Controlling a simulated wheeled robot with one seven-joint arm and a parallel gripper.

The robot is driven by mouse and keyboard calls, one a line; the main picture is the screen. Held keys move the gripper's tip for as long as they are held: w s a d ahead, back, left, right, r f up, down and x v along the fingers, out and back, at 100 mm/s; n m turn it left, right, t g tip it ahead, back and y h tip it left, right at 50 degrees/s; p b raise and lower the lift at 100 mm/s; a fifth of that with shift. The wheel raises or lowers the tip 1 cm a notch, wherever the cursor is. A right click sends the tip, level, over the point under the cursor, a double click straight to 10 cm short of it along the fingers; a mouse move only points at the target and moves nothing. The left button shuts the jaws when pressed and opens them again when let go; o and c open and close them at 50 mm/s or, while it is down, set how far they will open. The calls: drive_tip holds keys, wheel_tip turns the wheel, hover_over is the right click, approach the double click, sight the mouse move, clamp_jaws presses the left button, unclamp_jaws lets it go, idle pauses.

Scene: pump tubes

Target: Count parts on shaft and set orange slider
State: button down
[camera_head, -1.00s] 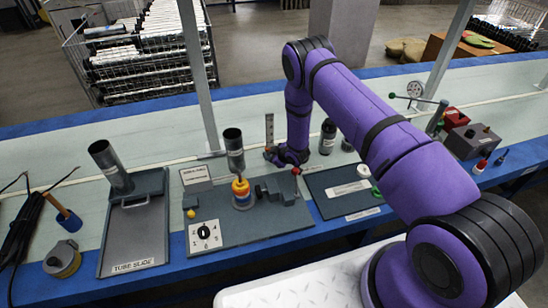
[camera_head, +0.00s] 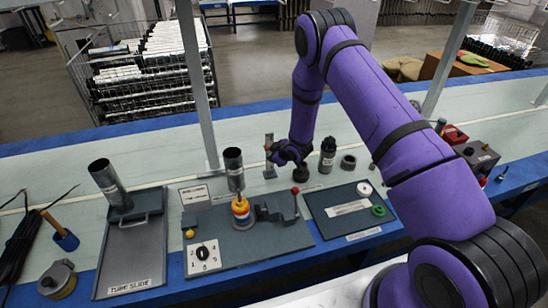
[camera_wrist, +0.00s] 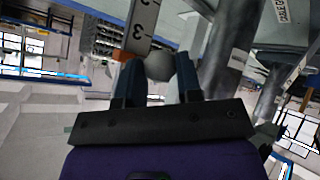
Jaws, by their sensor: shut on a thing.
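An upright grey scale post (camera_head: 269,139) stands behind the pump plate. The wrist view shows the same scale (camera_wrist: 142,25) with the numerals 2 and 3. The orange slider (camera_wrist: 123,56) shows in part beside the 3. My gripper (camera_head: 272,153) is at the post. In the wrist view, my gripper (camera_wrist: 158,75) has its fingers on both sides of a pale round knob (camera_wrist: 159,66) next to the orange and is shut on it. The number of rings cannot be told.
A numbered dial (camera_head: 203,257) and a red-knobbed lever (camera_head: 295,191) are on the plate. A tube slide tray (camera_head: 135,258) is left. A dark mat (camera_head: 335,226) with green and white rings lies right.

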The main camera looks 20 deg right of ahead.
drive_tip(key=c, duration=0.8)
unclamp_jaws()
drive_tip(key=shift+a, duration=0.2)
drive_tip(key=shift+d, duration=0.1)
drive_tip(key=shift+s+d+r, duration=0.2)
drive_tip(key=shift+s+r, duration=0.15)
drive_tip(key=shift+r, duration=0.05)
drive_tip(key=v, duration=0.9)
drive_tip(key=shift+s+r, duration=0.15)
drive_tip(key=shift+s, duration=0.15)
